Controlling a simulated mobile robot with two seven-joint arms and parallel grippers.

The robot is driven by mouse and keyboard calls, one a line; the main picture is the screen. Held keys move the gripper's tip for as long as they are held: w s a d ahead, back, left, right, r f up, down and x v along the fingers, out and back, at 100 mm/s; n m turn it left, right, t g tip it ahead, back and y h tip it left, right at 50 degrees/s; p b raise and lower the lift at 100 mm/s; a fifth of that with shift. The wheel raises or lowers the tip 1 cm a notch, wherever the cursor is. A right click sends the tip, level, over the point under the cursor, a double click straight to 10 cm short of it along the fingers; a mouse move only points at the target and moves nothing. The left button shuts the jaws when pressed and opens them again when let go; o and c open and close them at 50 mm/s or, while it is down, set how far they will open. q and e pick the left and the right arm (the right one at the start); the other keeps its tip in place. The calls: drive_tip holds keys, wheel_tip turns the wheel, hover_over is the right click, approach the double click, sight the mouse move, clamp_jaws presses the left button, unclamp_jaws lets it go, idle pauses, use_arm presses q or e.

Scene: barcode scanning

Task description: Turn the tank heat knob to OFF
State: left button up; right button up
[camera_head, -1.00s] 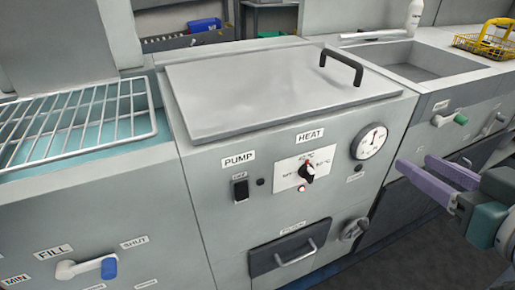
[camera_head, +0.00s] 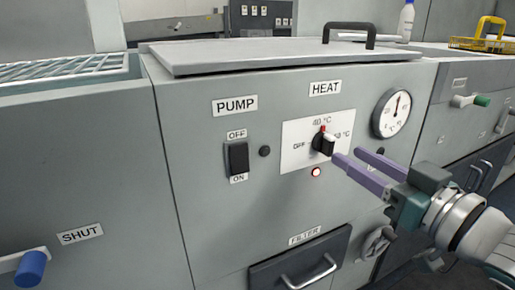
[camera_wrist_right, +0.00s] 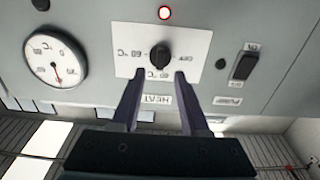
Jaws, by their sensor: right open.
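The black heat knob (camera_head: 324,142) sits on a white dial plate (camera_head: 292,156) under the HEAT label, with OFF on the left and 40 °C at the top. Its red mark points up toward 40 °C. A red lamp (camera_head: 316,172) glows below it. My right gripper (camera_head: 345,154) is open, with purple fingers reaching toward the knob from the right. In the right wrist view, which is upside down, the knob (camera_wrist_right: 160,56) shows between and just beyond the open fingertips (camera_wrist_right: 159,72). Contact cannot be told. My left gripper is out of view.
The pump switch (camera_head: 237,159) is left of the dial and a round gauge (camera_head: 391,113) is to the right. A filter drawer handle (camera_head: 309,272) sticks out below. The lid handle (camera_head: 348,32) stands on top.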

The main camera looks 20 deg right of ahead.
sight(332, 146)
drive_tip(key=shift+w+a+b, duration=0.2)
drive_tip(key=shift+w+b, duration=0.25)
drive_tip(key=shift+w, duration=1.7)
drive_tip(key=shift+c, duration=0.3)
clamp_jaws()
